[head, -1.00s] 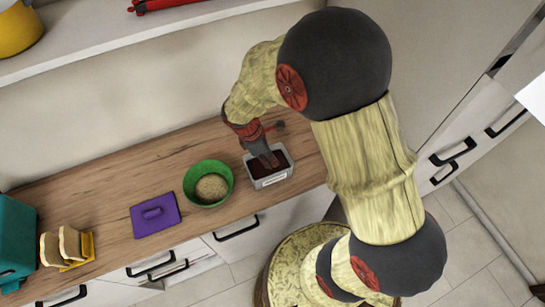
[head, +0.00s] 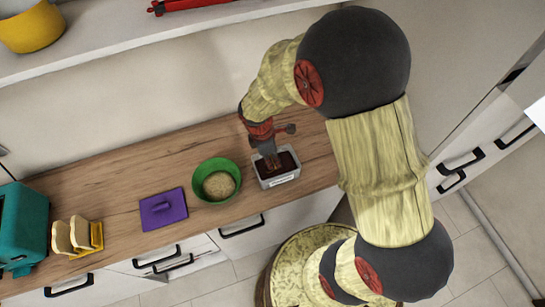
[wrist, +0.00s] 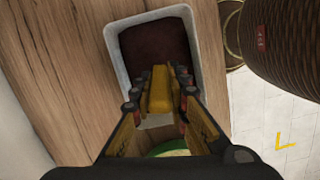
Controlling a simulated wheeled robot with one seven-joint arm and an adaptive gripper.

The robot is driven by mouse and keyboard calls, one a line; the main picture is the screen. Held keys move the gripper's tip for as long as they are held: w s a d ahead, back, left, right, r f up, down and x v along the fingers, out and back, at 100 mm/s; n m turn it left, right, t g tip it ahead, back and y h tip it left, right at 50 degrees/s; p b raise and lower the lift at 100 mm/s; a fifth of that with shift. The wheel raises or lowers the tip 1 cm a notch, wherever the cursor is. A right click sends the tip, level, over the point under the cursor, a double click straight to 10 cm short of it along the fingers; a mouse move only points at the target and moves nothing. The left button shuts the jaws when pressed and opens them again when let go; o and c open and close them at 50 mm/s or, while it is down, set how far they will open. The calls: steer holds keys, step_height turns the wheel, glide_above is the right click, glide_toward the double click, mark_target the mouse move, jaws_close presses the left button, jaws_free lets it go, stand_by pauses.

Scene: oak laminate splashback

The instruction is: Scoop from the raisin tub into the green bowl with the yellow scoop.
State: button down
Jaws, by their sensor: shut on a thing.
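The raisin tub (head: 263,182) is a grey-white rectangular container with dark raisins inside and a label on its front. My gripper (head: 272,161) points down over it. In the wrist view the gripper (wrist: 160,95) is shut on the yellow scoop (wrist: 159,88), whose yellow handle lies between the fingers. The scoop's far end is hard to make out against the dark raisins, so I cannot tell its load. The green bowl (head: 199,173) stands just left of the tub with a pale tan grainy heap inside. A green patch of it (wrist: 172,153) shows in the wrist view.
A purple lidded block or board (head: 163,209) lies left of the bowl. Further left are a yellow rack (head: 96,237) holding bread slices and a teal appliance (head: 22,225). A shelf with a yellow pot (head: 32,28) hangs above. The wooden counter behind the bowl is clear.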

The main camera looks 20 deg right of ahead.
steer(key=shift+s+d+r+y+p, duration=0.1)
steer(key=shift+d+y+p, duration=0.3)
steer(key=shift+p, duration=0.55)
steer(key=shift+d+r+y+p, duration=0.15)
steer(key=shift+y+p, duration=0.45)
steer(key=shift+p, duration=0.3)
step_height(320, 180, up, 8)
steer(key=d+p, duration=0.1)
steer(key=p, duration=0.5)
steer(key=shift+s+d+r, duration=0.15)
steer(key=shift+d+r, duration=0.05)
steer(key=shift+r, duration=0.05)
stand_by(0.6)
steer(key=shift+d, duration=0.1)
steer(key=shift+s+d+f, duration=0.1)
steer(key=shift+d+f, duration=0.4)
steer(key=shift+d, duration=0.35)
stand_by(0.4)
steer(key=shift+s, duration=0.1)
